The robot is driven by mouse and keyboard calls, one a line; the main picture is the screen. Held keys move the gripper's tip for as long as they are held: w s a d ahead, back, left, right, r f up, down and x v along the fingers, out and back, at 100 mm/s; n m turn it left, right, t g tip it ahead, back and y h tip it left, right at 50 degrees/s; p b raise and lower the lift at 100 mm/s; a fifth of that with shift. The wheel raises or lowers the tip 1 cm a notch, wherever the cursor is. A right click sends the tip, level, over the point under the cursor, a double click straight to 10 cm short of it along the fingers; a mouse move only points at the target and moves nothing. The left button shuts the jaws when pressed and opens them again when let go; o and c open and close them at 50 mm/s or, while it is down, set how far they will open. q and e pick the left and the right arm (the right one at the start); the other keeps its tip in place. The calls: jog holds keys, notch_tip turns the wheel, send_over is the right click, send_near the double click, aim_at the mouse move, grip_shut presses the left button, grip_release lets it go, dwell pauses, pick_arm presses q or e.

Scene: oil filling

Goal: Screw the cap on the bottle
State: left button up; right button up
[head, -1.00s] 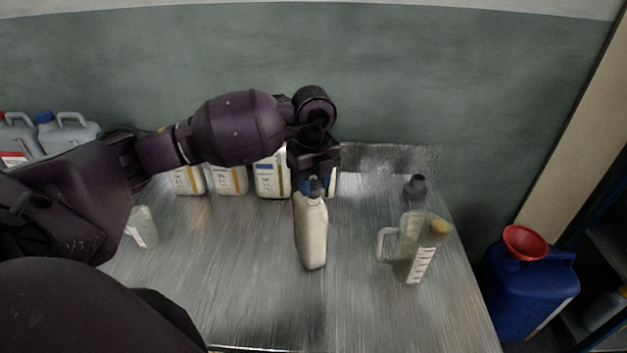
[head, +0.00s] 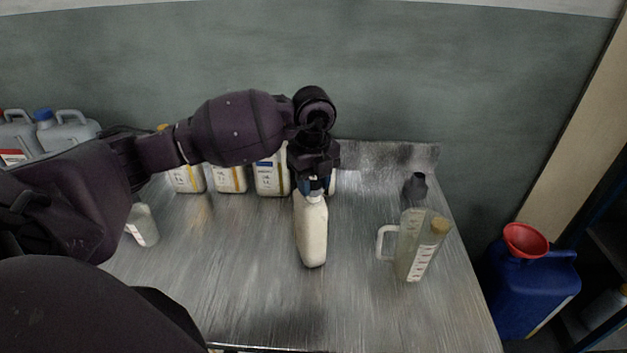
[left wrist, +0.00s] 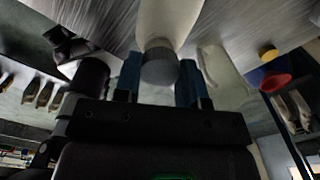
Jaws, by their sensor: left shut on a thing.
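A cream-white bottle (head: 312,235) stands upright on the metal table, near its middle. My left gripper (head: 313,188) points down over the bottle's neck and is shut on the dark grey cap. In the left wrist view the cap (left wrist: 160,68) sits between the two blue fingers, on the neck of the bottle (left wrist: 168,22). The fingers largely hide the cap in the head view, so I cannot tell how tightly it sits. My right gripper is not in view.
A clear measuring jug (head: 411,245) with a yellow-capped container and a dark-topped spout stands to the right. White canisters (head: 270,178) line the table's back edge behind the gripper. A small pale bottle (head: 143,225) stands at left. The table's front is clear.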

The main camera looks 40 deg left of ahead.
pick_arm(q)
jog(key=shift+f, duration=0.15)
jog(key=shift+f, duration=0.2)
dwell(0.3)
jog(key=shift+f, duration=0.25)
jog(key=shift+b, duration=0.3)
jog(key=o, duration=1)
jog(key=shift+c, duration=0.2)
notch_tip(320, 180, up, 11)
